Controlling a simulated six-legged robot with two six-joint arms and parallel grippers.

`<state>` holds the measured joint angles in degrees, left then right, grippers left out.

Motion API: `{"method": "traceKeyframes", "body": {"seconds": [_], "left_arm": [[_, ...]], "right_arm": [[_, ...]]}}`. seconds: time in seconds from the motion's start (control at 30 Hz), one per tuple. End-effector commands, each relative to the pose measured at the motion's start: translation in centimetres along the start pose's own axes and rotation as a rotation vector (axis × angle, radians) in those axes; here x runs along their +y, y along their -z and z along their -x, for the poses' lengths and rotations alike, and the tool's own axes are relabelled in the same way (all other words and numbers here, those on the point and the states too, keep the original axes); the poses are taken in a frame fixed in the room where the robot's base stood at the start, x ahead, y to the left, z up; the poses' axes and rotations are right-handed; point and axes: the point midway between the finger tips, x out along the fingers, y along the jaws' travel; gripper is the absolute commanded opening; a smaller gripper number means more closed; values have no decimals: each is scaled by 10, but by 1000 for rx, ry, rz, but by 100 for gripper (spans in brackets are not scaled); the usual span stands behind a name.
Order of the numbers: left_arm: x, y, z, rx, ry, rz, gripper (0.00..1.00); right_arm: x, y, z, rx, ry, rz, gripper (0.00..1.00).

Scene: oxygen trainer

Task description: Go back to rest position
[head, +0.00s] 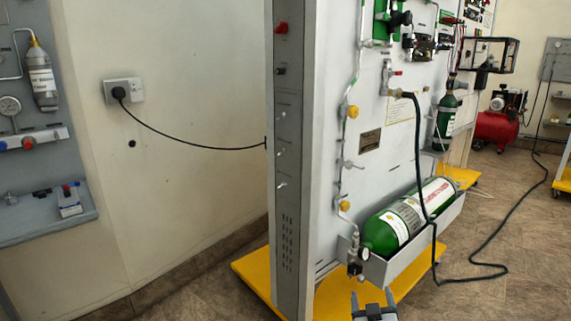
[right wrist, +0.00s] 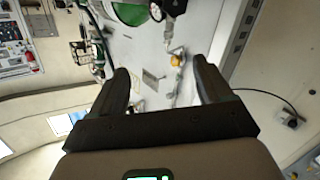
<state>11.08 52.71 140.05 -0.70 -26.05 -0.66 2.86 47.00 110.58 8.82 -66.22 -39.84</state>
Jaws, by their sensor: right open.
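My right gripper (head: 373,305) shows at the bottom edge of the head view, in front of the trainer panel's yellow base. In the right wrist view its two dark fingers (right wrist: 160,90) stand wide apart with nothing between them. The oxygen trainer panel (head: 330,130) stands upright in the middle of the head view. A green cylinder (head: 405,222) lies in a grey tray (head: 405,262) on the panel, just beyond the gripper. A valve with a gauge (head: 362,254) sits at the cylinder's near end, above the gripper and apart from it in the picture. My left gripper is not seen.
The yellow base (head: 250,275) juts out under the panel. A black hose (head: 432,205) hangs from the panel and runs over the floor (head: 500,235) at right. A black cable (head: 190,142) joins a wall socket (head: 123,91) to the panel. Another panel (head: 40,175) stands at far left.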

Motion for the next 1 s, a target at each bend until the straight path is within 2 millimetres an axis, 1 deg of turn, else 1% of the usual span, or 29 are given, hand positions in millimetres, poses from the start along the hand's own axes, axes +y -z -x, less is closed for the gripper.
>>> {"method": "traceKeyframes", "body": {"seconds": [0.03,0.07,0.1,0.17,0.2,0.27,0.3,0.37,0.4,0.47,0.5,0.57,0.6,0.63,0.67,0.7,0.77,0.8,0.9,1.0], "left_arm": [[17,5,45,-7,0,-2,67],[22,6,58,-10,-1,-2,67],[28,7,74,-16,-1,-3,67],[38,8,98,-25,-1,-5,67],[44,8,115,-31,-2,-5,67],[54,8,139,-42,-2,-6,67],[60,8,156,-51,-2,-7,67],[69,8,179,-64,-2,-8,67],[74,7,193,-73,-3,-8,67],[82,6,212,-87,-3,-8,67],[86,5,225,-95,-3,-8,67],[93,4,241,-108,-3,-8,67],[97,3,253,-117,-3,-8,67],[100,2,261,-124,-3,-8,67],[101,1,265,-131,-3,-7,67],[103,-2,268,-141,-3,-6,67],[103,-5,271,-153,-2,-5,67],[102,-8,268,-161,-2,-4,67],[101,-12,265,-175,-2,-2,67],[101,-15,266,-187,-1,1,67]], "right_arm": [[10,30,10,-38,18,6,79],[12,33,15,-60,30,8,79],[12,37,23,-94,50,9,79],[12,40,36,-153,87,3,79],[11,42,46,-196,115,-3,79],[9,44,64,-267,159,-21,79],[7,46,78,-319,191,-35,79],[3,46,100,-403,239,-62,79],[1,46,116,-461,271,-83,79],[-4,45,141,-551,318,-116,79],[-7,45,160,-613,347,-140,79],[-12,44,189,-712,390,-180,79],[-15,44,211,-784,419,-208,79],[-17,44,230,-844,441,-231,79],[-21,42,246,-900,460,-253,79],[-25,38,268,-972,482,-281,79],[-30,33,297,-1071,509,-318,79],[-34,27,314,-1134,522,-342,79],[-40,19,352,-1276,539,-395,79],[-41,18,378,-1395,528,-450,79]]}}
